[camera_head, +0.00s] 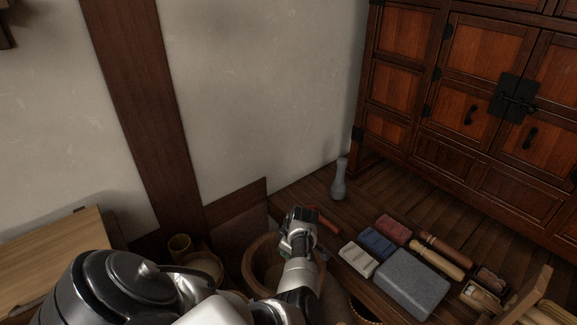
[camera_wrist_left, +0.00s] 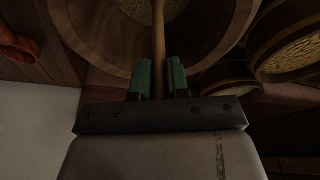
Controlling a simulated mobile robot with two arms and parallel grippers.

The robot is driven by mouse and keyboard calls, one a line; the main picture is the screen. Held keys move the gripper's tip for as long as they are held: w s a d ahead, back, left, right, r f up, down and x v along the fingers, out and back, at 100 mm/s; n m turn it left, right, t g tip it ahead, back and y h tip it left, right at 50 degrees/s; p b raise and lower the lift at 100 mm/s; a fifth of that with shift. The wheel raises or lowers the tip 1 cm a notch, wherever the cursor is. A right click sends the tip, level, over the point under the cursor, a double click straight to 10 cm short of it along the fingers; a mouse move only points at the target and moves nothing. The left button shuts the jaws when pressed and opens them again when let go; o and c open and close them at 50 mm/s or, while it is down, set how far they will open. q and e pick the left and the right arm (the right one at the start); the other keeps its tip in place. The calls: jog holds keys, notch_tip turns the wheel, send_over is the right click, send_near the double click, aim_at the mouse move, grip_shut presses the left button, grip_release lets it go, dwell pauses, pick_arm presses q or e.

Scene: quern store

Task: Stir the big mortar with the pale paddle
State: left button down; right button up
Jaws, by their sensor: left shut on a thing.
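The big mortar (camera_head: 252,268) is a wide wooden tub at the bottom middle of the head view, partly hidden behind my left arm. In the left wrist view its thick rim (camera_wrist_left: 218,58) curves around a grainy, pale brown content (camera_wrist_left: 135,8). My left gripper (camera_head: 297,238) is over the mortar's right side. In the left wrist view the left gripper's green fingertips (camera_wrist_left: 159,78) are shut on the pale paddle's thin shaft (camera_wrist_left: 158,40). The shaft runs into the mortar opening. The paddle's lower end is out of view. My right gripper is in neither view.
Smaller tubs (camera_wrist_left: 228,75) stand close beside the mortar. A grey vase (camera_head: 339,182) and a red object (camera_head: 327,224) are beyond it. Right lie a grey block (camera_head: 411,283), coloured cloth-like pieces (camera_head: 378,242) and wooden rollers (camera_head: 436,257). A cabinet (camera_head: 470,110) closes the back right.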

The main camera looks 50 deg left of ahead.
pick_arm(q)
notch_tip(320, 180, up, 2)
jog(key=shift+p, duration=0.75)
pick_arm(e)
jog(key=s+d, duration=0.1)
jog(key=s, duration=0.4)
pick_arm(q)
notch_tip(320, 180, up, 15)
jog(key=p, duration=1.4)
jog(key=shift+r+p, duration=0.2)
jog(key=shift+p, duration=0.15)
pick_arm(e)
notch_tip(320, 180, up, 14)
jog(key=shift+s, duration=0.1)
